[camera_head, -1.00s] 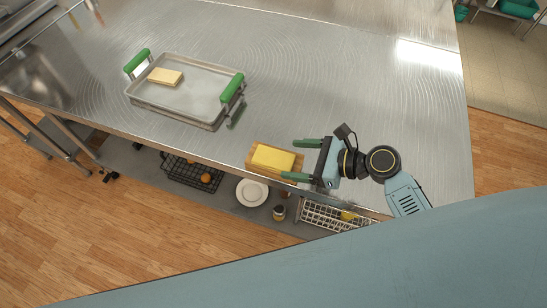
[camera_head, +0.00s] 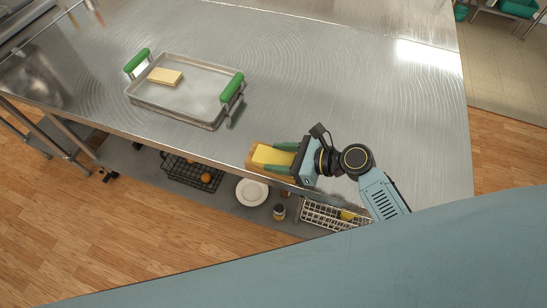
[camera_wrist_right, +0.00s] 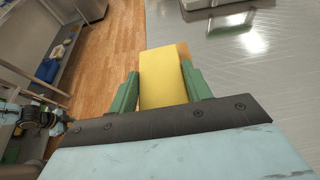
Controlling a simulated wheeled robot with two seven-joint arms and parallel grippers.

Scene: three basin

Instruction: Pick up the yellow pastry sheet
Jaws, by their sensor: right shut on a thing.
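In the right wrist view the yellow sheet (camera_wrist_right: 163,80) sits between the two green fingers (camera_wrist_right: 162,92). Another pale yellow sheet (camera_head: 165,76) lies in a metal tray (camera_head: 190,103) with green handles at the left.
The steel table (camera_head: 330,80) is clear behind and to the right of the board. A lower shelf holds a black wire basket (camera_head: 190,175), a white plate (camera_head: 251,192), a jar (camera_head: 279,211) and a white rack (camera_head: 325,214).

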